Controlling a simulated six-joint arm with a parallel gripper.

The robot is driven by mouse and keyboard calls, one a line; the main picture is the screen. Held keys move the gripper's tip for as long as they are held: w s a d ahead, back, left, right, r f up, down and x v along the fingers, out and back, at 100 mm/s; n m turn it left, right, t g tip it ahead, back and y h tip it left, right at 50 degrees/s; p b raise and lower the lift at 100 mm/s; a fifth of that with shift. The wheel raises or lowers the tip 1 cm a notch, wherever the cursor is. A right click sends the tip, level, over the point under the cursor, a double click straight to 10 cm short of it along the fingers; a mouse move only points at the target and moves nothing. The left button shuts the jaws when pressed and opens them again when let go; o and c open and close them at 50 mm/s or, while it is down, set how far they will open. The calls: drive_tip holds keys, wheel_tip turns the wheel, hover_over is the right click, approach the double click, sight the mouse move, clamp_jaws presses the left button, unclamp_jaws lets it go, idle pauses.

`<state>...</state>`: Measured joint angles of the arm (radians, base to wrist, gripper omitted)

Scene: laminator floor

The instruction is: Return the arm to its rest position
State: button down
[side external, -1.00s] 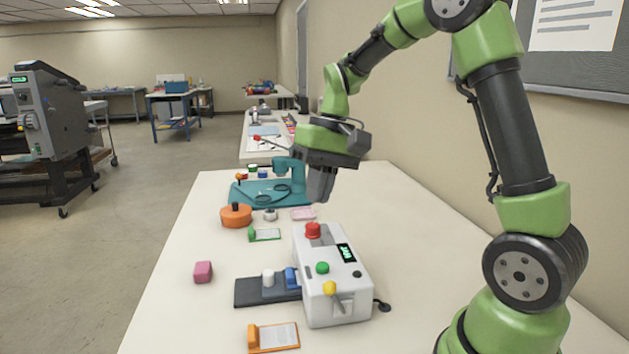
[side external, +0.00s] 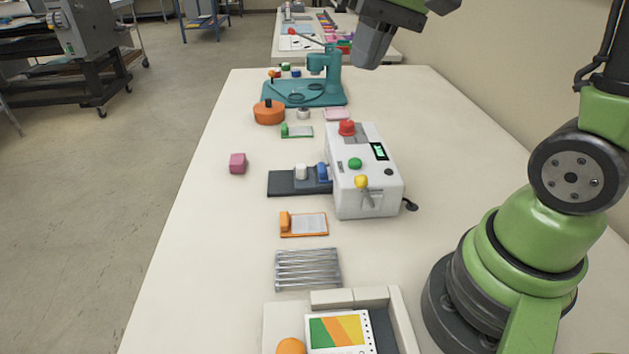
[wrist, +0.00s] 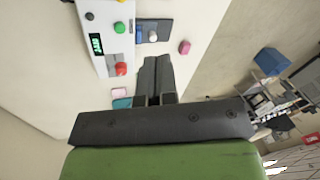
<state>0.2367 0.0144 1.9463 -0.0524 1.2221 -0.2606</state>
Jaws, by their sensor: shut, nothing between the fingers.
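My gripper (side external: 373,45) is at the top of the side external view, cut off partly by the frame's edge. It points downward and is empty, high above the table, near the wall side and to the right of the teal press (side external: 318,92). In the wrist view my gripper's fingers (wrist: 155,70) are together with nothing between them. The white control box (side external: 366,185) with red, green and yellow knobs stands on the table below and nearer the camera, apart from the gripper. It also shows in the wrist view (wrist: 115,45).
The table (side external: 210,220) holds an orange round pot (side external: 268,115), a pink block (side external: 237,163), green (side external: 298,131) and orange (side external: 303,224) clip cards, metal rods (side external: 308,270) and a tray (side external: 402,325) with a colourful print. The table's left side is mostly clear.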

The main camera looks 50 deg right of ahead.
drive_tip(key=s+a+r+n+t, duration=0.1)
drive_tip(key=s+a+t, duration=0.3)
drive_tip(key=s, duration=0.7)
drive_tip(key=shift+a+r+t, duration=0.3)
drive_tip(key=shift+r+t, duration=0.05)
drive_tip(key=shift+t, duration=0.05)
